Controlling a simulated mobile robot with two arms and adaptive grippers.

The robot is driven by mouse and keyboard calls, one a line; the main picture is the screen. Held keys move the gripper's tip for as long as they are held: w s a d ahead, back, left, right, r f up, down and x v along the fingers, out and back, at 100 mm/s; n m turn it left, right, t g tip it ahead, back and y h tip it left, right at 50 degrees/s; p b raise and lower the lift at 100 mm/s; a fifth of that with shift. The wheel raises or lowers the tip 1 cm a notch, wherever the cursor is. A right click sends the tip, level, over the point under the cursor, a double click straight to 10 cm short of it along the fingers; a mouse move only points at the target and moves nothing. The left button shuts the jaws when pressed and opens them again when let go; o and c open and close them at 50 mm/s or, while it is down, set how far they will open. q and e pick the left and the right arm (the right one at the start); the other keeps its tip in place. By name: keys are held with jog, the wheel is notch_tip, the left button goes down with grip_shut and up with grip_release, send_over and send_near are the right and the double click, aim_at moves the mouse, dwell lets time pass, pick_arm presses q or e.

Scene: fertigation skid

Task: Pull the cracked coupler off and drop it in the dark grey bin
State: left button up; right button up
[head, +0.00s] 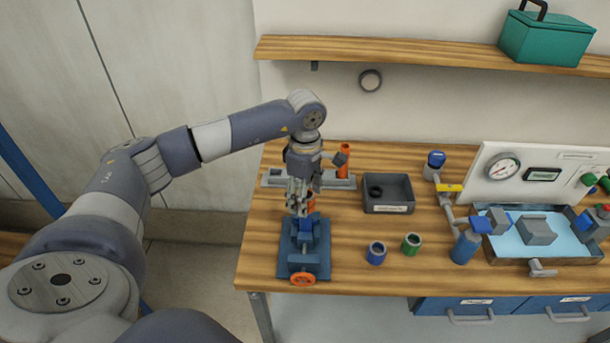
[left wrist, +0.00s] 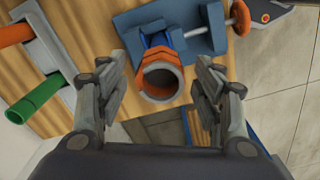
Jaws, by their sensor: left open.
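The orange coupler (left wrist: 160,80) points its open end at the left wrist view, and its rim looks uneven. It sits at the blue vise (left wrist: 195,40), which stands on the bench in the head view (head: 318,262). My left gripper (left wrist: 163,92) is open, with one finger on each side of the coupler and a visible gap at both. In the head view my left gripper (head: 298,197) is above the vise and partly hides the coupler (head: 311,203). The dark grey bin (head: 409,199) is right of the vise, with a black ring inside. My right gripper is not in view.
A rack (head: 275,181) with an upright orange pipe (head: 344,163) stands behind the vise. A blue fitting (head: 376,253) and a green fitting (head: 411,244) stand in front of the bin. Valves and a gauge panel (head: 545,160) fill the right side. A shelf (head: 420,51) hangs above.

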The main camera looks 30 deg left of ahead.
pick_arm(q)
jog(key=shift+f, duration=0.8)
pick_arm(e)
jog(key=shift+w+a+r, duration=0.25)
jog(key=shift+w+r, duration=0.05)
pick_arm(q)
jog(key=c, duration=0.5)
grip_shut()
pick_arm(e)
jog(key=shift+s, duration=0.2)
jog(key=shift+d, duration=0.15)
pick_arm(q)
jog(key=shift+w, duration=0.1)
jog(key=shift+r, duration=0.25)
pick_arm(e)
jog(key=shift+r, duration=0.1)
